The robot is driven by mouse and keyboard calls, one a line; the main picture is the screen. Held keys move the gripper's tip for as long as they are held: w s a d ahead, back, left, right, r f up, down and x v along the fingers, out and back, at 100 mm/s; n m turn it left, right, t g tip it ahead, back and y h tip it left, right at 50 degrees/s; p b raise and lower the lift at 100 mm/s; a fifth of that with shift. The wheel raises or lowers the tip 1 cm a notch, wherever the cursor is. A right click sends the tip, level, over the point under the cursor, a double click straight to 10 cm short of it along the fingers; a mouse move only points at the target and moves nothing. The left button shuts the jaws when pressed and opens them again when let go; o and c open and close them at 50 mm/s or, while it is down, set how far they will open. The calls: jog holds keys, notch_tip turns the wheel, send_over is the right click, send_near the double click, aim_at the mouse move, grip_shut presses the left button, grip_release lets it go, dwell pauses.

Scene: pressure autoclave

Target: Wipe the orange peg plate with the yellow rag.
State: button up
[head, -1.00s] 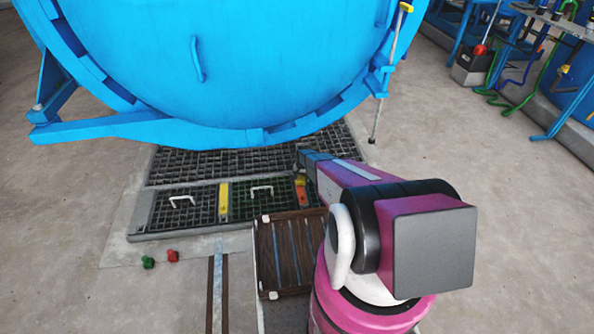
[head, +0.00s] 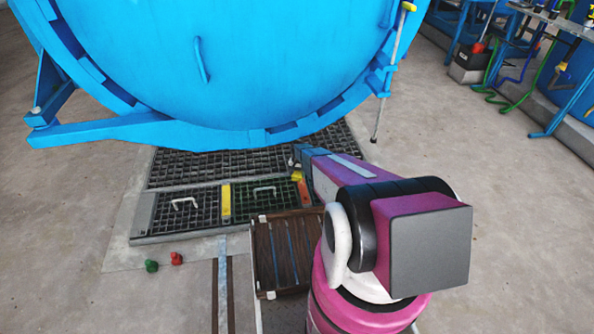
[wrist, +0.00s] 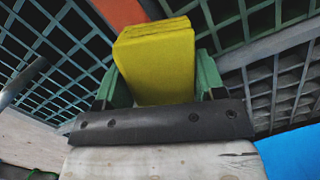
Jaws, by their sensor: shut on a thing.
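The orange peg plate (head: 303,191) is a narrow strip on the dark floor grating, in front of my arm's far end. Part of an orange surface (wrist: 122,12) also shows behind the rag at the top of the wrist view. The yellow rag (wrist: 155,65) is a thick folded block between the green fingers of my gripper (wrist: 154,82), which is shut on it. In the head view the rag (head: 297,176) is a small yellow patch at the far end of the orange plate. Whether it touches the plate I cannot tell.
A yellow strip (head: 226,201) and white handles (head: 265,190) lie on the grating to the left. Red (head: 176,258) and green (head: 152,265) pegs lie on the floor. A dark slatted crate (head: 262,265) is beside my arm. The blue autoclave (head: 210,70) stands behind.

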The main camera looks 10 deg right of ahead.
jog(key=shift+r, duration=1.55)
